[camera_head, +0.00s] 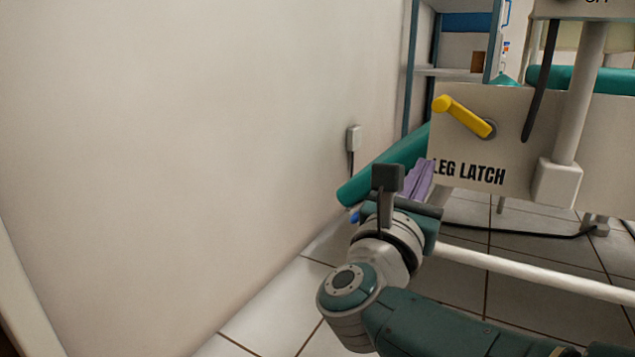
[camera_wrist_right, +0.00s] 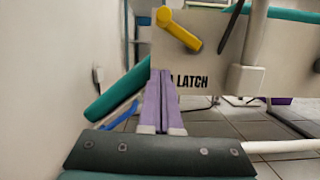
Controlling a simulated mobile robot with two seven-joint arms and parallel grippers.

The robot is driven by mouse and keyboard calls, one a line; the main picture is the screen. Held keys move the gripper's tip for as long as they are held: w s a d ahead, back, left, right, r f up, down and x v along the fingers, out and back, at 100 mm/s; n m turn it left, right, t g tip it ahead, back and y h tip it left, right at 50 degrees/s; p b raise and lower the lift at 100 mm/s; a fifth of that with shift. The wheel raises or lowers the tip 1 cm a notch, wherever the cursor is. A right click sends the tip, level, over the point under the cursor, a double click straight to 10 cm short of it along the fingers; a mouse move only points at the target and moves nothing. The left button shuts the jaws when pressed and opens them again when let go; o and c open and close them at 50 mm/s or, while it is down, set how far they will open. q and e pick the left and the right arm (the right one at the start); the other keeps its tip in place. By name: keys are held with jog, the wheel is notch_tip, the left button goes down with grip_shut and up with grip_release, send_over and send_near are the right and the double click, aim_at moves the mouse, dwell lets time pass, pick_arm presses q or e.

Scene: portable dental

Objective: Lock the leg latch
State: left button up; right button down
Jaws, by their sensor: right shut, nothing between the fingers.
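The leg latch is a yellow lever (camera_head: 463,116) on a pale panel (camera_head: 520,155) marked "LEG LATCH". It slants from its round pivot at lower right to its free end at upper left. It also shows in the right wrist view (camera_wrist_right: 178,28), at the top. My right gripper (camera_head: 423,170) has purple fingers and is shut with nothing held. Its fingers also show in the right wrist view (camera_wrist_right: 161,78), pointing toward the panel's lower left corner. They appear below the lever and apart from it. My left gripper is in neither view.
A teal padded part (camera_head: 385,167) slants beside the fingers. A white horizontal bar (camera_head: 540,271) runs low at right, and a pale upright post (camera_head: 581,95) stands right of the lever. A blank wall (camera_head: 190,150) fills the left. A shelf rack (camera_head: 448,72) stands behind.

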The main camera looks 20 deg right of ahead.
aim_at(466, 119)
jog(key=w+d+r+b, duration=0.1)
jog(key=w+d+r, duration=0.1)
jog(key=r, duration=0.3)
jog(key=shift+w+d, duration=0.4)
jog(key=shift+d, duration=0.45)
jog(key=shift+w, duration=0.1)
